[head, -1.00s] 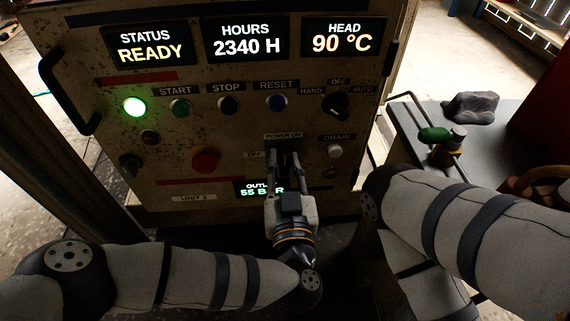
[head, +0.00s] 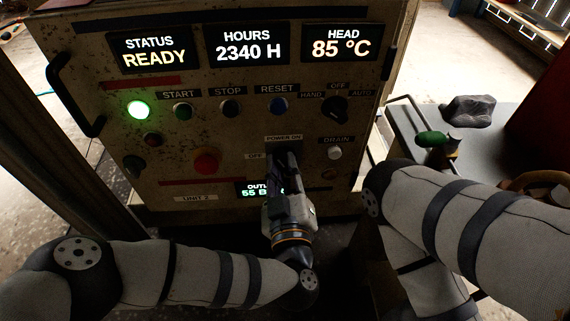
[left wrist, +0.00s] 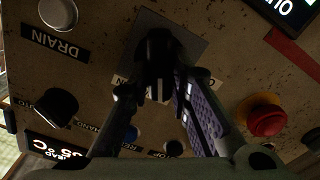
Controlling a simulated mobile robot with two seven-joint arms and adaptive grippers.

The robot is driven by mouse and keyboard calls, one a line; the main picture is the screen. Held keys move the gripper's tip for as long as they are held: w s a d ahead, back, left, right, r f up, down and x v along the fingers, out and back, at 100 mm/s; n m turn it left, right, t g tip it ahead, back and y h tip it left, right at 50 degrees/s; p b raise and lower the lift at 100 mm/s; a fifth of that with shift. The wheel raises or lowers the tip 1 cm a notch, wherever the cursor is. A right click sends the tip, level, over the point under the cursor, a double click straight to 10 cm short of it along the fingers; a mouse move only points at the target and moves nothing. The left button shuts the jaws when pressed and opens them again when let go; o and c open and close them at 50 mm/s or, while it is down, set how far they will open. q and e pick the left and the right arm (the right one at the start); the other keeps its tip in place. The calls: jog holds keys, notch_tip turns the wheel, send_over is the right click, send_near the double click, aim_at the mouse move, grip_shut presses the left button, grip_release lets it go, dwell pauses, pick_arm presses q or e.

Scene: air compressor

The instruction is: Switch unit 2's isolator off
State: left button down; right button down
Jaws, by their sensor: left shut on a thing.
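Unit 2's isolator is a black handle (left wrist: 158,48) on a grey plate in the left wrist view. In the head view it sits low on the panel, below the "POWER ON" label (head: 283,139) and right of the "OFF" label (head: 256,156), mostly hidden by my left gripper (head: 284,178). The left gripper is shut on the handle, with one finger on each side in the left wrist view (left wrist: 154,86). The handle's exact angle is hard to tell. The "UNIT 2" plate (head: 196,198) is at lower left. My right gripper is out of view.
A red mushroom button (head: 206,161) is left of the isolator. The white drain button (head: 334,153) is right of it, and the mode selector (head: 334,109) is above right. The outlet display (head: 250,189) is partly covered. The status display (head: 149,51) reads READY.

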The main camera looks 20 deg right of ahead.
pick_arm(q)
jog(key=n, duration=0.2)
jog(key=shift+n, duration=0.4)
jog(key=n, duration=0.3)
jog(key=shift+a+f+n, duration=0.1)
jog(key=shift+f+n, duration=0.05)
jog(key=shift+n, duration=0.15)
jog(key=n+b, duration=0.1)
jog(key=n, duration=0.5)
jog(key=shift+f, duration=0.15)
jog(key=c, duration=1.5)
grip_release()
